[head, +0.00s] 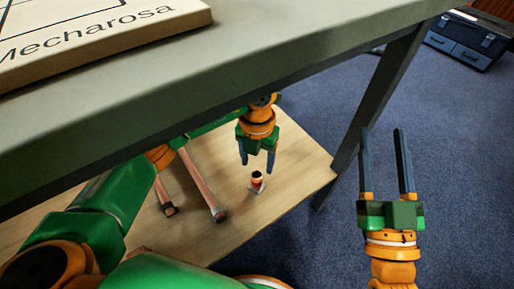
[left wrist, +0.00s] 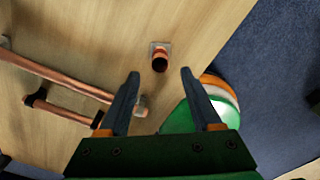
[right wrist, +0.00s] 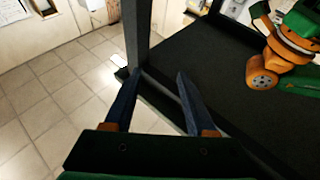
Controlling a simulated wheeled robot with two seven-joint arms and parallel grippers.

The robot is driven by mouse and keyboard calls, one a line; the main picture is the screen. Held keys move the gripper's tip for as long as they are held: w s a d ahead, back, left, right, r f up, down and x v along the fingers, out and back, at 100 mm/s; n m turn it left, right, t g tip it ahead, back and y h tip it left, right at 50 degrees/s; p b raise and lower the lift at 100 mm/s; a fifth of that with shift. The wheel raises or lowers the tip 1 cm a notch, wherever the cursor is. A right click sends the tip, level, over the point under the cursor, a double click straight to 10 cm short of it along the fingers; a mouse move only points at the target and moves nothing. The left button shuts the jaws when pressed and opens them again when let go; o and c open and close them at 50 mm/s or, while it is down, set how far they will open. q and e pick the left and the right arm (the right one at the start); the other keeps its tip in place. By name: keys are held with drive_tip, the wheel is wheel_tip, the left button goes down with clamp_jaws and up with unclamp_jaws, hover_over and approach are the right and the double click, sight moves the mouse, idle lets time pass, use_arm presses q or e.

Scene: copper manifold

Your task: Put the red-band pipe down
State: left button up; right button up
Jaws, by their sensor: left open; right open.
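A short copper pipe piece (head: 257,182) with a dark open top stands upright on a small pale square plate on the lower wooden shelf. It also shows in the left wrist view (left wrist: 159,64); I cannot make out a clear red band on it. My left gripper (head: 257,161) is open just above it, its fingers apart on either side and not visibly touching it. In the left wrist view the piece lies just beyond the fingertips (left wrist: 160,73). My right gripper (head: 382,132) is open and empty over the blue carpet, away from the shelf.
Two longer copper pipes, one (head: 199,183) with a pale end and one (head: 163,195) with a dark end fitting, lie left on the shelf (head: 290,190). The grey tabletop (head: 300,50) overhangs it. A table leg (head: 375,105) stands between shelf and right gripper. A toolbox (head: 467,42) sits far right.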

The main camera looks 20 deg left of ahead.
use_arm(q)
wheel_tip(320, 180, up, 3)
drive_tip(key=shift+f+p, duration=0.1)
drive_tip(key=shift+p, duration=0.35)
use_arm(e)
wheel_tip(320, 180, down, 9)
drive_tip(key=w+g+h, duration=0.1)
drive_tip(key=g+h, duration=0.1)
drive_tip(key=g, duration=0.3)
drive_tip(key=shift+w+d+r+m, duration=0.15)
drive_tip(key=shift+w+d+m, duration=0.15)
drive_tip(key=shift+d+m, duration=0.15)
